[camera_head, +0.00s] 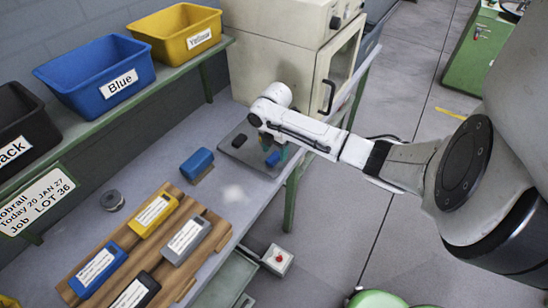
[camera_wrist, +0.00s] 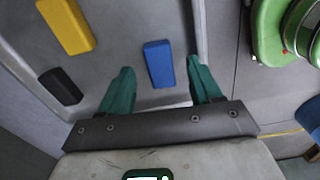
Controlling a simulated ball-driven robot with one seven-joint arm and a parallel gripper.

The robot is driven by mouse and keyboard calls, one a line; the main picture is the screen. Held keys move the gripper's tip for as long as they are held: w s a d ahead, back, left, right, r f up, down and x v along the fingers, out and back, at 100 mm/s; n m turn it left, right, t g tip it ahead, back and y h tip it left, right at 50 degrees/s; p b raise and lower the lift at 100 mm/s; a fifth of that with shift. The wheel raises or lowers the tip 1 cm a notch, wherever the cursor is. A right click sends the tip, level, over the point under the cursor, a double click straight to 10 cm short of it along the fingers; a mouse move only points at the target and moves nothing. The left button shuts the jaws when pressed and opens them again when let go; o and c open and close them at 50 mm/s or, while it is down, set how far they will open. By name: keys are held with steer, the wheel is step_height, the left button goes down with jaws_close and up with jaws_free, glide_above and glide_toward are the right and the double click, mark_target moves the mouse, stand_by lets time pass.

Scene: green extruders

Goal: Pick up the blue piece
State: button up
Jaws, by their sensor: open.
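The blue piece (camera_wrist: 159,64) is a small block on a grey tray (camera_wrist: 115,30). In the head view the blue piece (camera_head: 273,159) shows near the right side of the tray (camera_head: 232,151). My gripper (camera_head: 277,150) hangs over the tray with its green fingers pointing down. In the wrist view my gripper (camera_wrist: 161,66) is open, with one finger on each side of the blue piece and a gap on both sides. How far the fingertips are above the tray is hard to tell.
A black piece (camera_wrist: 60,86) and a yellow piece (camera_wrist: 65,25) lie on the tray, left of the blue one in the wrist view. A larger blue block (camera_head: 197,164) and a wooden rack (camera_head: 118,272) are on the bench. A beige machine (camera_head: 275,45) stands behind the tray.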

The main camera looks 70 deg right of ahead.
steer(key=shift+f, duration=0.85)
steer(key=c, duration=1.1)
steer(key=shift+r, duration=0.1)
steer(key=shift+c, duration=0.2)
steer(key=shift+r, duration=0.55)
steer(key=s+a+r+b, duration=0.1)
steer(key=s+a+r, duration=0.2)
steer(key=s+r, duration=0.8)
steer(key=s, duration=0.2)
steer(key=shift+s+r, duration=0.35)
